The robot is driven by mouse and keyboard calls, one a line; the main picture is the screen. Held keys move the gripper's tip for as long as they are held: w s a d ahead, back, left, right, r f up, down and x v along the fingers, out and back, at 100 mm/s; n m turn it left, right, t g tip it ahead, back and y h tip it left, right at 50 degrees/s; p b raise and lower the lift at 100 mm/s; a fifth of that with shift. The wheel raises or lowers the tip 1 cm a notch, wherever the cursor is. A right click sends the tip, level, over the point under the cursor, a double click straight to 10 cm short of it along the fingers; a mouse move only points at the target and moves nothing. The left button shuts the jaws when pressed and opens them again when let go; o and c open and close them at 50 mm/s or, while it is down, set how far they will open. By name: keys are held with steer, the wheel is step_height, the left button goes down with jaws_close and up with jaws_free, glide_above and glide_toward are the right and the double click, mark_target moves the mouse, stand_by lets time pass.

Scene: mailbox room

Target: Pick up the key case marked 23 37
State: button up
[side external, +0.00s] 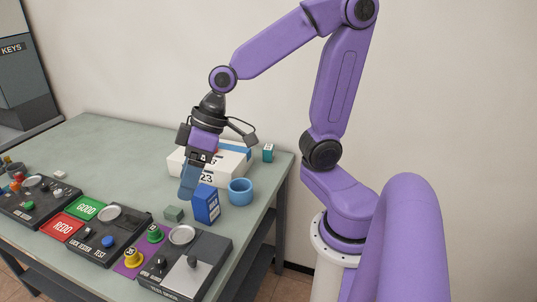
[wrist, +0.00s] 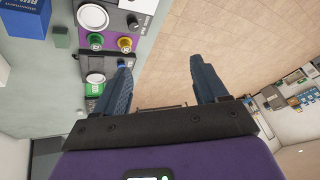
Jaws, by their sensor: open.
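A white box (side external: 233,164) lies behind my gripper on the grey-green table, with dark digits that look like 23 on its near side. My gripper hides part of it, and I cannot read a full 23 37 on anything. My gripper (side external: 187,194) hangs above the table in front of the white box, left of an upright blue box (side external: 207,205). In the wrist view, my gripper's (wrist: 160,63) two blue fingers are spread with nothing between them. The blue box also shows at that view's upper left (wrist: 22,17).
A blue cup (side external: 240,192), a small grey-green block (side external: 174,213) and a teal box (side external: 268,153) stand nearby. Dark button panels (side external: 187,265) line the front edge, with green GOOD (side external: 87,208) and red REDO (side external: 62,228) pads. The table's back left (side external: 120,140) is clear.

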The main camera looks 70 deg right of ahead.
steer(key=w+d+m+t+h, duration=0.1)
steer(key=w+d+m+t, duration=0.2)
steer(key=w+d, duration=0.3)
steer(key=w+d+m+t+h, duration=0.1)
steer(key=w+d+m+t, duration=0.2)
steer(key=w, duration=0.5)
steer(key=w+d+m+t+h, duration=0.1)
steer(key=w+d+m+h, duration=0.15)
steer(key=d, duration=0.45)
steer(key=w+d+m+h, duration=0.2)
steer(key=d+m, duration=0.1)
steer(key=d, duration=0.4)
steer(key=m+g+h, duration=0.8)
steer(key=m+h, duration=0.3)
glide_above(268, 148)
steer(key=a, duration=0.4)
steer(key=shift+h, duration=0.25)
steer(key=f, duration=2.3)
steer(key=shift+s+f, duration=0.3)
steer(key=shift+f, duration=0.2)
steer(key=shift+x, duration=2.45)
